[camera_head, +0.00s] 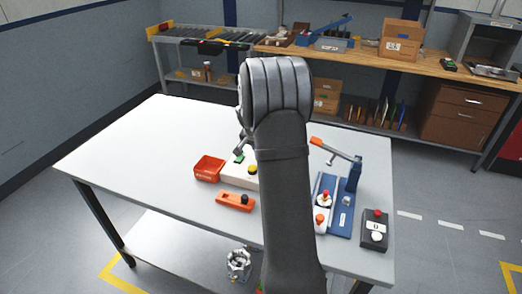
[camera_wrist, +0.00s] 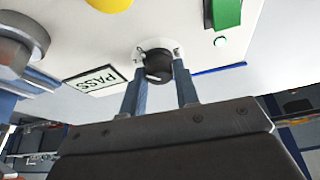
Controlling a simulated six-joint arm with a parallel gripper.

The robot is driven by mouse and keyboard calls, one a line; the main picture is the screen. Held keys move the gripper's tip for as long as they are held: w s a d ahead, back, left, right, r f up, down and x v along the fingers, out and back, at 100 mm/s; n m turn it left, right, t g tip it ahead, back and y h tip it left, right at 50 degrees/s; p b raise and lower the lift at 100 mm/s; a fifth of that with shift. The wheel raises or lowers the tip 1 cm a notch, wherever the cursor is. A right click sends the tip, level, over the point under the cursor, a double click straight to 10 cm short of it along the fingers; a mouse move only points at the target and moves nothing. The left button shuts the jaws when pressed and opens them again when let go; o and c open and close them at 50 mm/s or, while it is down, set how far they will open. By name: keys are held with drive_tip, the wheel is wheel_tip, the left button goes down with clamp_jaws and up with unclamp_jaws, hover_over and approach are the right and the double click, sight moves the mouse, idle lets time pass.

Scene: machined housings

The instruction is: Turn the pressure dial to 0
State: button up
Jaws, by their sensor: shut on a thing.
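The pressure dial (camera_wrist: 158,64) is a small black knob on a white ring marked with ticks, set in the face of a white box. My gripper (camera_wrist: 158,72) has its two blue-grey fingers on either side of the knob and is shut on it. The dial's pointer and numbers cannot be read. In the head view the white box (camera_head: 240,168) stands on the table, partly behind my arm. The dial is hidden there, and only a little of my gripper (camera_head: 241,146) shows left of the arm.
A green rocker (camera_wrist: 228,12), a yellow button (camera_wrist: 108,3) and a PASS label (camera_wrist: 94,80) are near the dial. A red bin (camera_head: 208,168) and an orange block (camera_head: 235,201) lie left. A blue lever fixture (camera_head: 343,210) and button box (camera_head: 375,232) stand right. The table's left side is clear.

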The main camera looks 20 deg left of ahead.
drive_tip(key=shift+m+h, duration=0.3)
drive_tip(key=shift+m, duration=0.5)
drive_tip(key=o, duration=1)
drive_tip(key=shift+c, duration=0.2)
drive_tip(key=v, duration=1.7)
drive_tip(key=shift+r, duration=0.2)
drive_tip(key=shift+a, duration=0.15)
